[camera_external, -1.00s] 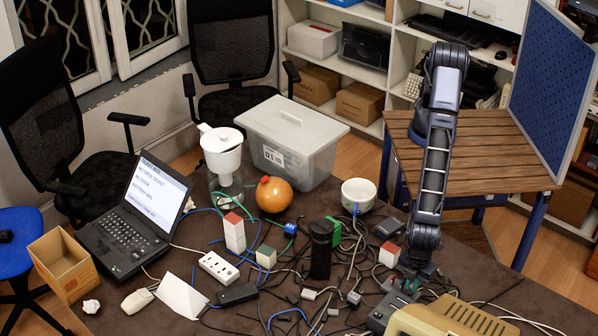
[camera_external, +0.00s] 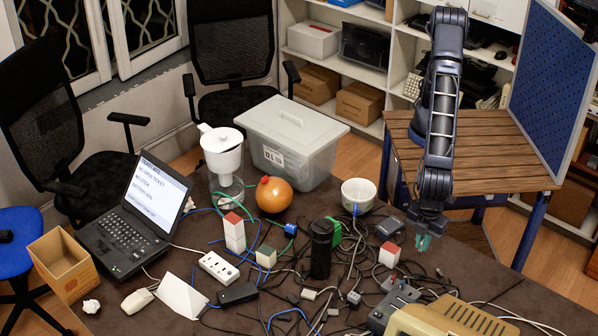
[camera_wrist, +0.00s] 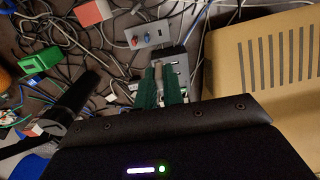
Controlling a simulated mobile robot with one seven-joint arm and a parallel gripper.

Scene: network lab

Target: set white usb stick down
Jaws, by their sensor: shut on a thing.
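My gripper (camera_external: 422,243) is above the right part of the brown table, near its back edge, with green fingers pointing down. In the wrist view, the two green fingers (camera_wrist: 160,82) are close together with a narrow pale thing (camera_wrist: 159,72) between their tips. It fits the white usb stick, but it is mostly hidden. I cannot make out the stick in the external view.
A grey box with knobs (camera_wrist: 146,35) lies below the fingers. A beige vented case (camera_external: 450,318), cables and a red-topped white block (camera_external: 389,255) are near. A black cylinder (camera_external: 321,250) stands further left. The table's back right strip (camera_external: 475,262) is fairly clear.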

